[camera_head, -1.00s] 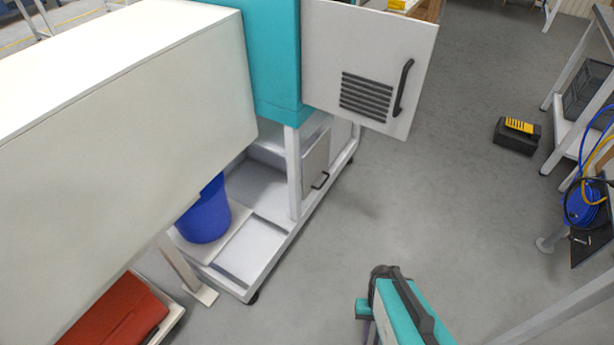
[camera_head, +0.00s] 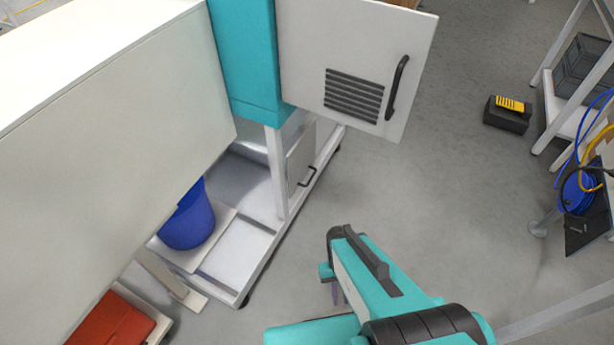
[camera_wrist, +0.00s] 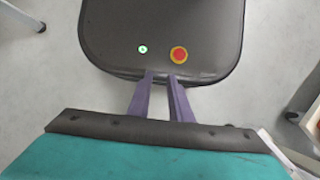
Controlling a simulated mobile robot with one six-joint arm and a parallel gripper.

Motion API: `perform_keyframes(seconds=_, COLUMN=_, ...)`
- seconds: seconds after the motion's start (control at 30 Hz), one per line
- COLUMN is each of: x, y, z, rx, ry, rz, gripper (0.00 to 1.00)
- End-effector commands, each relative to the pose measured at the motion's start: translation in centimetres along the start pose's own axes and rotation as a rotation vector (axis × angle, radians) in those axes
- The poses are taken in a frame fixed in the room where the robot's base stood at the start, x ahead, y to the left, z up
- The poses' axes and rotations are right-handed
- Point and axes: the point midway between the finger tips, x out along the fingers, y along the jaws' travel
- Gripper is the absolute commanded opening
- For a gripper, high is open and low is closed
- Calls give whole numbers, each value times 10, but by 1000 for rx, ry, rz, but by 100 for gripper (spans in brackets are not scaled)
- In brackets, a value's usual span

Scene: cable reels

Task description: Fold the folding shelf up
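A white panel with a small dark bar handle (camera_head: 300,155) hangs roughly upright beside the post of the white cart (camera_head: 262,260), below the teal cabinet (camera_head: 243,60). It may be the folding shelf, but I cannot tell for sure. My gripper (camera_head: 335,292) is in front of the cart to its right, apart from it, with its purple fingers pointing down. In the wrist view the fingers of my gripper (camera_wrist: 162,76) stand a little apart with nothing between them.
The cabinet's white vented door (camera_head: 350,60) stands open to the right. A large white box (camera_head: 110,130) fills the left. A blue bucket (camera_head: 190,220) stands in the cart. A black-and-yellow box (camera_head: 507,115) lies on the floor at right. The floor between is clear.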

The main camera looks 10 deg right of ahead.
Motion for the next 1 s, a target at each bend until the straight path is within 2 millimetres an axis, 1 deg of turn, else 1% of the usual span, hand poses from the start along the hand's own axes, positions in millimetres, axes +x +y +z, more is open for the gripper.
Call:
perform_keyframes(seconds=0.37, x=1, y=-1, z=-2, rx=12, ry=0, rz=-7, gripper=18)
perform_keyframes(seconds=0.5, x=8, y=-6, z=-12, rx=79, ry=-4, rz=-45, gripper=18)
perform_keyframes(seconds=0.57, x=12, y=-14, z=-19, rx=133, ry=-9, rz=-75, gripper=18)
perform_keyframes(seconds=0.67, x=20, y=-24, z=-36, rx=258, ry=-22, rz=-146, gripper=18)
perform_keyframes(seconds=0.77, x=27, y=-37, z=-58, rx=417, ry=-49, rz=-237, gripper=18)
perform_keyframes(seconds=0.9, x=32, y=-55, z=-93, rx=660, ry=-110, rz=-380, gripper=18)
perform_keyframes(seconds=1.0, x=32, y=-66, z=-119, rx=830, ry=-171, rz=-482, gripper=18)
